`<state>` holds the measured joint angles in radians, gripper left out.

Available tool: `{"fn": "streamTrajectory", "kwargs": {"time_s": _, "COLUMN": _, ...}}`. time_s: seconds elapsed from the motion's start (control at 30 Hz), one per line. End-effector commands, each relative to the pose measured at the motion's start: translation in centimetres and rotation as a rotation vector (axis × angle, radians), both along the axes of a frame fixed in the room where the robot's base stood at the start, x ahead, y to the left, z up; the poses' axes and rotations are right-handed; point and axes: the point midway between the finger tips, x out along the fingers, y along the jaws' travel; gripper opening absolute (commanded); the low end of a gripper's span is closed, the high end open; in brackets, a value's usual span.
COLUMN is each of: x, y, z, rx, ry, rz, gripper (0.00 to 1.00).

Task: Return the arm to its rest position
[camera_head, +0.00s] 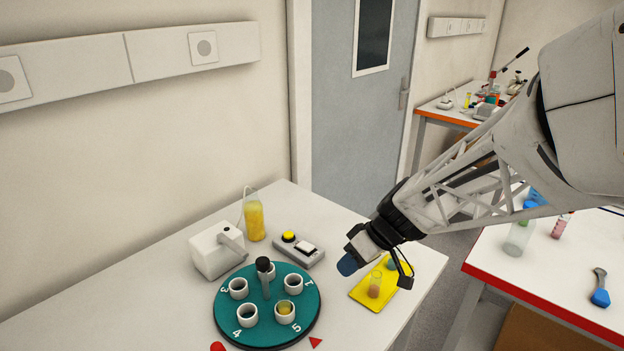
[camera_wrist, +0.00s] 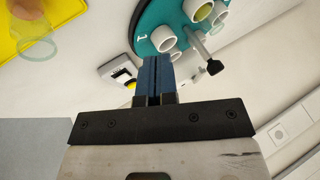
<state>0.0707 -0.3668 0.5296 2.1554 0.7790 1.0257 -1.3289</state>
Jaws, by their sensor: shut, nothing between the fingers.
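My gripper (camera_head: 347,266) is over the right part of the white table, just above and left of the yellow tray (camera_head: 361,293) in the head view. Its blue fingers (camera_wrist: 154,78) are together with nothing between them in the wrist view. My arm reaches in from the upper right. The teal carousel (camera_head: 225,312) stands to the left of the gripper, with several white cups and a black-topped post; one cup (camera_head: 285,308) holds yellow liquid. The carousel also shows at the top of the wrist view (camera_wrist: 148,15).
A small beaker (camera_head: 374,286) stands on the yellow tray. A grey button box (camera_head: 299,251), a yellow bottle (camera_head: 254,221) and a white dispenser (camera_head: 213,252) stand behind the carousel. A red-edged table (camera_head: 550,270) with a clear bottle (camera_head: 518,237) is at right.

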Motion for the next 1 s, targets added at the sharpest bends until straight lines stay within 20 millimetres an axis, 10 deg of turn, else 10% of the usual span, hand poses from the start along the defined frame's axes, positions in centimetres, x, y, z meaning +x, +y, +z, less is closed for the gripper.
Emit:
{"fn": "streamTrajectory", "kwargs": {"time_s": 0.47, "x": -0.8, "y": -0.2, "z": 0.7, "rx": -0.026, "ry": 0.015, "rz": -0.020, "gripper": 0.00}}
{"fn": "streamTrajectory", "kwargs": {"time_s": 1.0, "x": -9.7, "y": -3.3, "z": 6.4, "rx": -0.318, "ry": 0.117, "rz": -0.348, "gripper": 0.00}}
